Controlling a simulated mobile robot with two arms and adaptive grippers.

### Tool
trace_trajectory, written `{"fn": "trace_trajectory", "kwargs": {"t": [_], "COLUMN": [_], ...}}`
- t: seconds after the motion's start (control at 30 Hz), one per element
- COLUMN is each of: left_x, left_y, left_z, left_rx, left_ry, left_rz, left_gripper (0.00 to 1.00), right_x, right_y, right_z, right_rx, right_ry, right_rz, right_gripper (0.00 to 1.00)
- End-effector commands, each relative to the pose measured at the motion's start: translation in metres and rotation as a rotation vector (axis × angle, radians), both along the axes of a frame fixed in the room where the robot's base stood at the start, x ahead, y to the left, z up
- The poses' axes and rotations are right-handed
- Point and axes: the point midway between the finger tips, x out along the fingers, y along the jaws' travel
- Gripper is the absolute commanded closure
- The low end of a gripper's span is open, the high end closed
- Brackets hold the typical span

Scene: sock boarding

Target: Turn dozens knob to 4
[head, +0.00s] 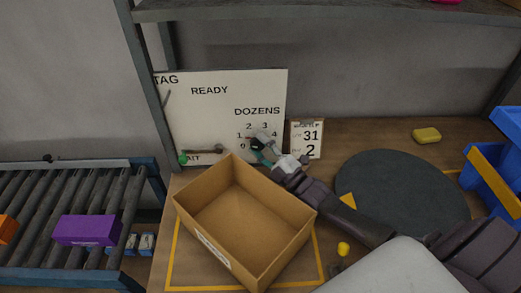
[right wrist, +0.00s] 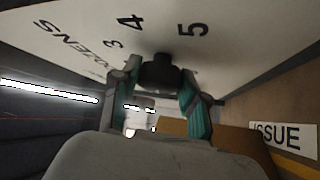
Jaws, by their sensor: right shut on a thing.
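The dozens knob (right wrist: 160,72) is a dark round knob on the white board (head: 205,110), under the word DOZENS, with printed numbers around it. In the right wrist view the numbers 3, 4 and 5 show near it. My right gripper (head: 259,146) reaches the board and is shut on the knob. Its teal-padded fingers (right wrist: 162,88) sit on both sides of the knob in the right wrist view. The gripper mostly hides the knob in the head view, and I cannot tell which number it points at. My left gripper is not in view.
An open cardboard box (head: 262,255) stands just in front of the board, below my right arm. A green-ended lever (head: 205,153) is low on the board. A card (head: 306,139) reading 31 and 2 stands right of it. A dark round mat (head: 400,190) lies at right; a roller conveyor (head: 35,215) is at left.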

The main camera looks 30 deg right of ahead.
Motion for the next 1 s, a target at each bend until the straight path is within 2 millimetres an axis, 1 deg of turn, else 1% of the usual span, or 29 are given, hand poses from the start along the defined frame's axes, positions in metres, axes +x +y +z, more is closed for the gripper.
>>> {"fn": "trace_trajectory", "kwargs": {"t": [0.13,0.17,0.3,0.6,0.73,0.87,1.0], "left_x": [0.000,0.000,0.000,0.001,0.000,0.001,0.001], "left_y": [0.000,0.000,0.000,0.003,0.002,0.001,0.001], "left_z": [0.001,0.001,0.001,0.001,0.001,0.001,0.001], "left_rx": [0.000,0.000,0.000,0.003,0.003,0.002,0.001], "left_ry": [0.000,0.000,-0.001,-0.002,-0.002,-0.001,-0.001], "left_rz": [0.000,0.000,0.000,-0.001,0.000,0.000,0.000], "left_gripper": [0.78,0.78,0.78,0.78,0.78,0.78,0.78], "right_x": [0.000,0.000,0.000,-0.001,-0.008,-0.028,-0.057], "right_y": [0.000,0.000,0.000,0.000,-0.003,-0.009,-0.018], "right_z": [-0.001,-0.001,-0.001,-0.001,-0.003,-0.006,-0.006], "right_rx": [0.002,0.001,0.000,-0.001,-0.001,-0.001,-0.001], "right_ry": [0.004,0.004,0.005,0.003,0.006,0.007,0.009], "right_rz": [0.000,0.000,0.000,0.000,-0.001,-0.001,-0.001], "right_gripper": [0.91,0.54,0.31,0.31,0.31,0.31,0.31]}}
